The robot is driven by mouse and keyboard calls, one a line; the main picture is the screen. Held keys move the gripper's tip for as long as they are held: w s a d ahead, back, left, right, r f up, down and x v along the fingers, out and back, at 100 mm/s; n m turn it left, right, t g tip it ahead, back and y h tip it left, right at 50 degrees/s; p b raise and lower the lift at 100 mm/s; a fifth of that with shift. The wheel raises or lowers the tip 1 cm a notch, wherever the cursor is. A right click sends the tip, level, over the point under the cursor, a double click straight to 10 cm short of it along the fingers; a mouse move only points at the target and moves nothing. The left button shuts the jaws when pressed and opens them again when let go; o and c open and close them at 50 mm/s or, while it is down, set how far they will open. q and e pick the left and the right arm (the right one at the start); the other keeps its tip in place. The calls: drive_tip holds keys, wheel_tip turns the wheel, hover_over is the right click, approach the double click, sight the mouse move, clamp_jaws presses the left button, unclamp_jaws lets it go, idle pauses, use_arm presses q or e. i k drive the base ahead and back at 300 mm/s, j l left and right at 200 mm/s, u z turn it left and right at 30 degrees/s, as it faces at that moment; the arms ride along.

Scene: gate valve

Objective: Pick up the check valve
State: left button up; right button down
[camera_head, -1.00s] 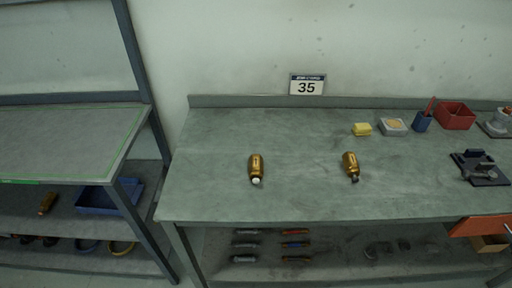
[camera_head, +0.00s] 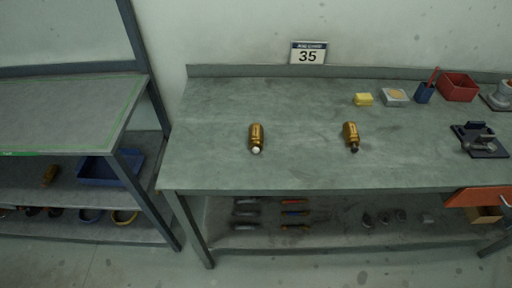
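Two brass-coloured valve bodies lie on the grey-green workbench (camera_head: 300,173). The left brass valve (camera_head: 256,137) has a white end facing the front edge. The right brass valve (camera_head: 351,136) has a dark end facing the front. I cannot tell from their looks which one is the check valve. They lie well apart, with bare bench between them. Neither of my grippers shows in the head view.
A shelf unit with a blue tray (camera_head: 100,171) stands left. The bench front is clear.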

sight(255, 130)
drive_tip(key=j+z, duration=0.25)
drive_tip(key=z, duration=0.15)
drive_tip(key=j+z, duration=0.5)
drive_tip(key=z, duration=0.25)
